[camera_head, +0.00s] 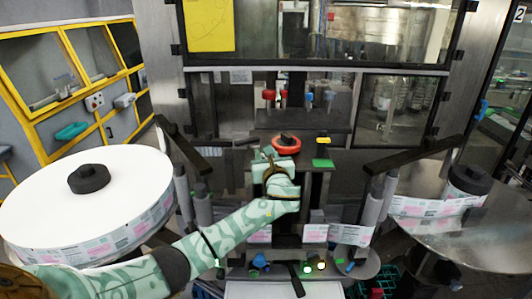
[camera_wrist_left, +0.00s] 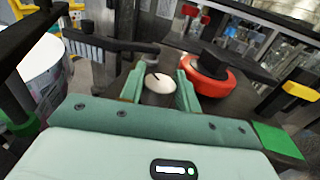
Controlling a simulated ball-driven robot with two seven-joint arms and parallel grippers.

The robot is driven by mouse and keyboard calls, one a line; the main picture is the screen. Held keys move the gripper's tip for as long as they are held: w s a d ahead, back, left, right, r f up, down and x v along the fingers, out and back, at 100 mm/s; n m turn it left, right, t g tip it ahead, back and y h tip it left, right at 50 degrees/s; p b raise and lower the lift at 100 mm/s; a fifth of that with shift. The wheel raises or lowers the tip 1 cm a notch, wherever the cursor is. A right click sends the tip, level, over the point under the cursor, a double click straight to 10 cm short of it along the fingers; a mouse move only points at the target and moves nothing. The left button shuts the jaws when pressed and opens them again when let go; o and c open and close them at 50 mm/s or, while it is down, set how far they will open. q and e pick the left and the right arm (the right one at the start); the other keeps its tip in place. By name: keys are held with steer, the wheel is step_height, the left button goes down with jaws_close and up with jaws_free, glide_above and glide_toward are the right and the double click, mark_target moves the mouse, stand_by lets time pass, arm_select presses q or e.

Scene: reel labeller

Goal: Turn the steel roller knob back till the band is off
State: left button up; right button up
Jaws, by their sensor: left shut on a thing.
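The steel roller knob (camera_wrist_left: 160,84) is a pale round cap with a dark line on its top, seen in the left wrist view. My left gripper (camera_wrist_left: 161,90) has its two green fingers on either side of the knob and is shut on it. In the head view my left gripper (camera_head: 270,158) reaches to the middle of the machine and hides the knob. A printed label band (camera_head: 338,234) shows low at the front; whether it is on the roller cannot be told. My right gripper is not in view.
A red collar with a black knob (camera_wrist_left: 208,76) stands close right of my fingers. A green block (camera_head: 322,163) and yellow piece (camera_head: 323,141) are further right. A big label reel (camera_head: 125,185) stands left, a steel disc (camera_head: 460,235) right. Black arms (camera_head: 185,145) flank the middle.

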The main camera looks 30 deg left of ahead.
arm_select(q)
steer(key=shift+w+d+f+n+g+y+b, duration=0.1)
steer(key=shift+n+g+y+b, duration=0.2)
steer(key=shift+n+g+y, duration=0.2)
steer(key=shift+f+n+g+y+b, duration=0.1)
steer(key=shift+n+g+y+b, duration=0.15)
steer(key=shift+n+g+y, duration=0.25)
steer(key=n+g+y+b, duration=0.2)
steer(key=n+g+b, duration=0.1)
steer(key=g+b, duration=0.1)
steer(key=shift+g+b, duration=0.4)
steer(key=shift+g, duration=0.2)
steer(key=shift+r+n+g+y+b, duration=0.2)
steer(key=shift+n+g+y+b, duration=0.3)
steer(key=shift+n+g+b, duration=0.35)
steer(key=shift+r, duration=0.1)
steer(key=o, duration=1)
steer(key=shift+c, duration=0.2)
steer(key=b+v, duration=0.3)
steer(key=v, duration=1.3)
